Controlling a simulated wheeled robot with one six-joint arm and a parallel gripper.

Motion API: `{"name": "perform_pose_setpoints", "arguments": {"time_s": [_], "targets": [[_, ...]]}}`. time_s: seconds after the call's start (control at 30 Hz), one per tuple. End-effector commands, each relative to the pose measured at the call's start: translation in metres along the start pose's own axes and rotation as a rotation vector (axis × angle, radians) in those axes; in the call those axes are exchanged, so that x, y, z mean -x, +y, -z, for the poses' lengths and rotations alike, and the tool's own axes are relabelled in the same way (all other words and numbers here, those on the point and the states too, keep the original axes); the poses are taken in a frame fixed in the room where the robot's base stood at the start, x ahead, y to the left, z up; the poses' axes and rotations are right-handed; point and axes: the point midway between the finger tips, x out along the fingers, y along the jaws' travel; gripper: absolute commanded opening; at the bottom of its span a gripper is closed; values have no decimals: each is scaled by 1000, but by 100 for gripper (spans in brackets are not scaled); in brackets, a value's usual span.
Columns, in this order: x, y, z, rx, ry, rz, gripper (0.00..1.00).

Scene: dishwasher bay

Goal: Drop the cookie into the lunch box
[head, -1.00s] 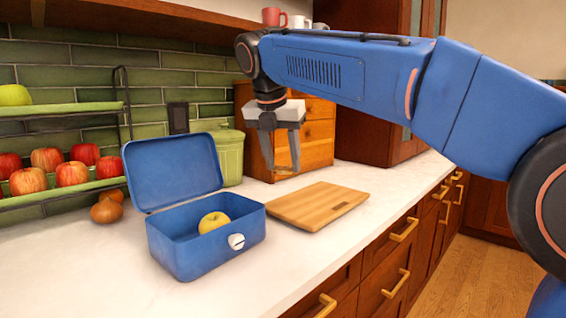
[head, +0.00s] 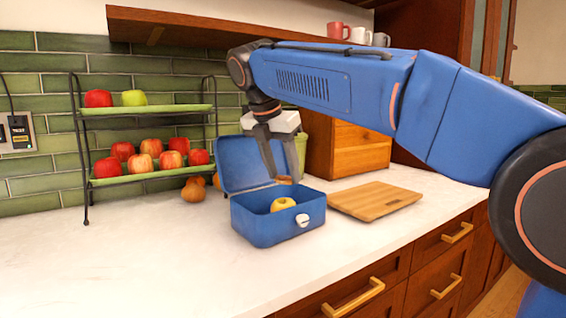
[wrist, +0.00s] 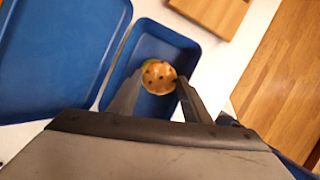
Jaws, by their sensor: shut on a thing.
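The blue lunch box (head: 262,229) stands open on the counter, its lid raised at the back; it also shows in the wrist view (wrist: 150,32). A yellow apple (head: 284,204) lies inside it. My gripper (head: 281,178) is above the box. It is shut on the cookie (head: 284,180), a round tan one with dark chips in the wrist view (wrist: 159,75). The cookie hangs over the open box, clear of its floor. In the wrist view it covers most of the apple.
A wooden cutting board (head: 374,201) lies right of the box. A two-tier rack (head: 150,178) with several apples stands at the back left, with brown onions (head: 193,190) beside it. A wooden cabinet box (head: 345,150) stands behind. The counter's front left is clear.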

Motion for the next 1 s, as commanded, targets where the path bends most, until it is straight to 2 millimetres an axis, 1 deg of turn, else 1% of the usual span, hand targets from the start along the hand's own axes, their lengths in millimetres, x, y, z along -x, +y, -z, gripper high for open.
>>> {"name": "perform_pose_setpoints", "arguments": {"time_s": [0.2,0.33,0.5,0.73,0.8,0.83,1.0], "targets": [[-20,0,8,1,0,0,39],[-28,0,12,1,0,1,39],[-32,0,13,0,0,-1,39],[-32,0,13,0,0,-1,39],[-32,0,13,0,0,-1,58],[-32,0,13,0,0,-1,66],[-32,0,13,0,0,-1,66]]}}
